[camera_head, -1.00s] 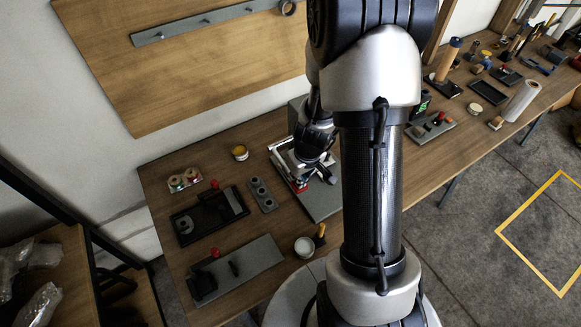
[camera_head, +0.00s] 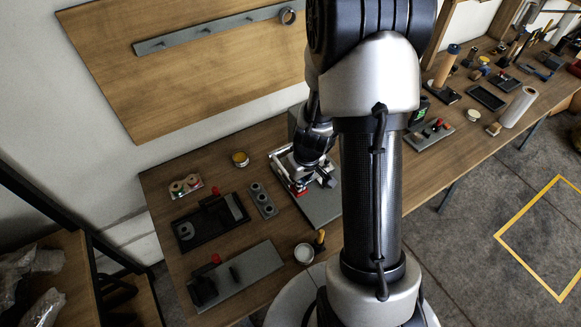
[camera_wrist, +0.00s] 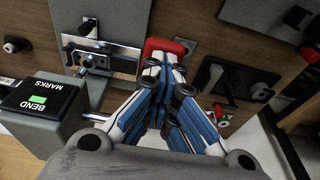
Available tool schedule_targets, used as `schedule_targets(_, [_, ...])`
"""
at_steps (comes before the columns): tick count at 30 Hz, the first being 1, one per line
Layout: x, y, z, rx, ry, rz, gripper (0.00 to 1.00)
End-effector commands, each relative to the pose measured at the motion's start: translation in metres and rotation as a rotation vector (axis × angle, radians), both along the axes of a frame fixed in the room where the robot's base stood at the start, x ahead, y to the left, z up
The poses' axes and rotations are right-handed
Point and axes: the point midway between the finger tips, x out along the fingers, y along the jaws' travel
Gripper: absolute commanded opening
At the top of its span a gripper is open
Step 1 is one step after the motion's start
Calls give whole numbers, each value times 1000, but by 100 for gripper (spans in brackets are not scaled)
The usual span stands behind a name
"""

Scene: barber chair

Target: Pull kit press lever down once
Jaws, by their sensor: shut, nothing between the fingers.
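The kit press stands on the wooden bench, left of my arm in the head view, with a pale metal frame (camera_head: 283,160) and something red low on it. In the wrist view, a red grip (camera_wrist: 165,47), which looks like the lever's end, lies just beyond the tips of my gripper (camera_wrist: 168,82). The fingers are closed together with nothing between them. The tips overlap the red grip in the picture; I cannot tell whether they touch it. In the head view my gripper (camera_head: 302,178) is at the press, partly hidden by its own wrist.
A grey box (camera_wrist: 28,128) labelled BEND MARKS stands left in the wrist view. Left of the press are a grey block with round holes (camera_head: 262,201), a black tray (camera_head: 188,243) and a grey plate (camera_head: 258,263). A white-rimmed cup (camera_head: 304,253) stands near the front edge.

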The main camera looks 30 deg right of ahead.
Motion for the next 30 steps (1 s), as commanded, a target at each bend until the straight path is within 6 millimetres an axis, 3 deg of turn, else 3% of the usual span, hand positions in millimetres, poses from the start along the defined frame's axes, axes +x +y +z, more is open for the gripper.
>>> schedule_targets(1, [3,0,17,-2,-3,1,0])
schedule_targets(5, [6,0,35,-2,-3,1,0])
schedule_targets(16, [6,0,37,-1,-2,1,0])
schedule_targets(30, [22,1,90,-1,-2,2,0])
